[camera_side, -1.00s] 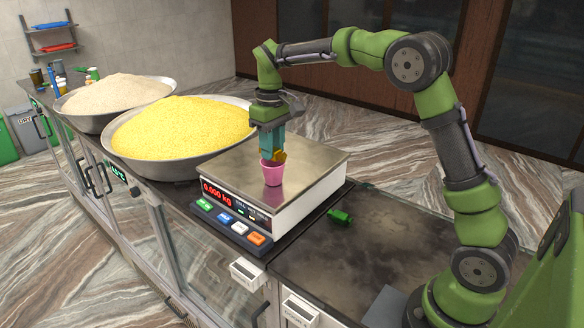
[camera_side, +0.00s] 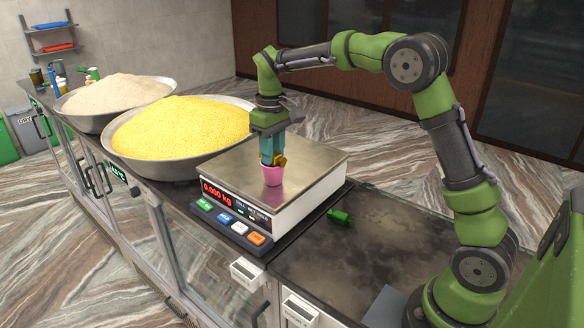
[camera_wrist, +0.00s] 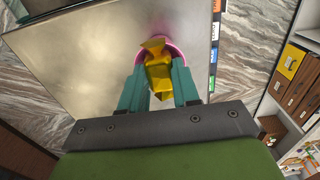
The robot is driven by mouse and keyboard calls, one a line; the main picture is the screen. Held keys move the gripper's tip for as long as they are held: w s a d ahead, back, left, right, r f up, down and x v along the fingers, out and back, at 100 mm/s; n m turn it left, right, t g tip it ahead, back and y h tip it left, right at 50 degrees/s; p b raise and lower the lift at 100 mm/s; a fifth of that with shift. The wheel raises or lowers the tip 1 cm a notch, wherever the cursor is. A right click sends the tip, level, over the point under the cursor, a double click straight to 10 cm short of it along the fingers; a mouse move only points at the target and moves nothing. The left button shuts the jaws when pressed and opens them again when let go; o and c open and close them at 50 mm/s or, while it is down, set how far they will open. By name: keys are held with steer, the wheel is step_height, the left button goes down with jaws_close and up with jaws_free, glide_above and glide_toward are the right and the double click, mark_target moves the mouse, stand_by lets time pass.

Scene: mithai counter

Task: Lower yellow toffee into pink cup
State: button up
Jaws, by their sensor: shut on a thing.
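The pink cup (camera_side: 273,177) stands upright on the steel pan of the scale (camera_side: 312,163). My gripper (camera_side: 272,160) points down right at the cup's mouth, its teal fingers shut on the yellow toffee (camera_side: 281,160). In the side view the toffee shows at the rim, partly hidden by the fingers and the cup. In the wrist view the toffee (camera_wrist: 158,72) sits between the fingertips and covers much of the pink cup's opening (camera_wrist: 177,54). How deep the toffee is inside the cup I cannot tell.
The scale display (camera_side: 217,193) reads 0.000 kg. A wide bowl of yellow grains (camera_side: 180,130) stands just left of the scale, with a bowl of pale grains (camera_side: 115,92) beyond it. A green wrapped toffee (camera_side: 340,216) lies on the dark counter to the right.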

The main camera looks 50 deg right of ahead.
steer(key=o, duration=1.1)
steer(key=shift+r, duration=0.1)
steer(key=shift+r, duration=3.4)
